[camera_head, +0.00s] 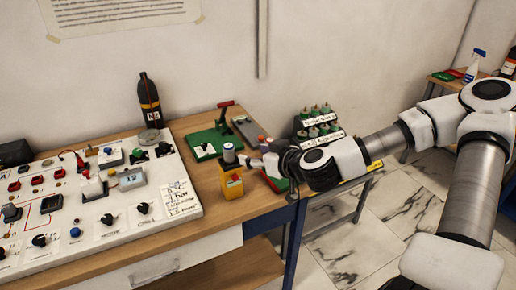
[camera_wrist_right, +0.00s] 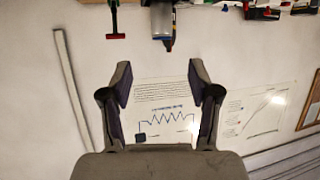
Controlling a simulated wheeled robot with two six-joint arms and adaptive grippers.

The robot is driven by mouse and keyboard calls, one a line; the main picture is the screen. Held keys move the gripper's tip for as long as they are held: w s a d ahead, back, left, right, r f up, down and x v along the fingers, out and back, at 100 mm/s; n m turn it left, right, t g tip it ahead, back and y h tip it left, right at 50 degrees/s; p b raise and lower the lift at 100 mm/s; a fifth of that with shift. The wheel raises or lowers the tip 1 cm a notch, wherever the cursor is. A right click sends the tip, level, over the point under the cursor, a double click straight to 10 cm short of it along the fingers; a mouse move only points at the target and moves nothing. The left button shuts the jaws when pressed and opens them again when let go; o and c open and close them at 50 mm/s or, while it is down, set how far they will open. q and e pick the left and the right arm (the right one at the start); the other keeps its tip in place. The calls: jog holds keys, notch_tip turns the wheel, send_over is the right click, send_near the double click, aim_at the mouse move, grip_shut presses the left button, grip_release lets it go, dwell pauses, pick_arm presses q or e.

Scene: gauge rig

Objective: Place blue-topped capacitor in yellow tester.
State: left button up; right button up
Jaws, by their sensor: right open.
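The yellow tester (camera_head: 231,188) stands near the front right edge of the wooden table. The blue-topped capacitor (camera_head: 229,154), a grey cylinder, stands upright at the tester's top; how deep it sits cannot be told. My right gripper (camera_head: 246,160) is just right of the capacitor, pointing toward it. In the right wrist view, which is upside down, the open, empty fingers (camera_wrist_right: 160,78) show with wall between them. The grey capacitor with its blue edge (camera_wrist_right: 160,20) appears at the top, beyond the fingertips and apart from them. My left gripper is not in view.
A control panel (camera_head: 95,228) fills the left of the table. A dark bottle (camera_head: 149,100) and a green stand with a red lever (camera_head: 206,142) stand behind the tester. A rack of green-topped cylinders (camera_head: 317,122) stands at right, beyond my right gripper.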

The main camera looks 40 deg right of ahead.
jog(key=s+a+f+g, duration=0.4)
jog(key=s+f, duration=0.1)
jog(key=f, duration=0.5)
jog(key=s+a+f+g, duration=0.4)
jog(key=s+f, duration=0.1)
jog(key=f, duration=0.6)
jog(key=s+a+f+g, duration=0.2)
jog(key=s+a+f, duration=0.1)
jog(key=s+f, duration=0.3)
jog(key=s+a+f+g, duration=0.3)
jog(key=s+f, duration=0.2)
jog(key=s, duration=0.4)
jog(key=shift+s+a+f+g, duration=0.15)
jog(key=shift+s+f+g, duration=0.15)
jog(key=shift+f, duration=0.1)
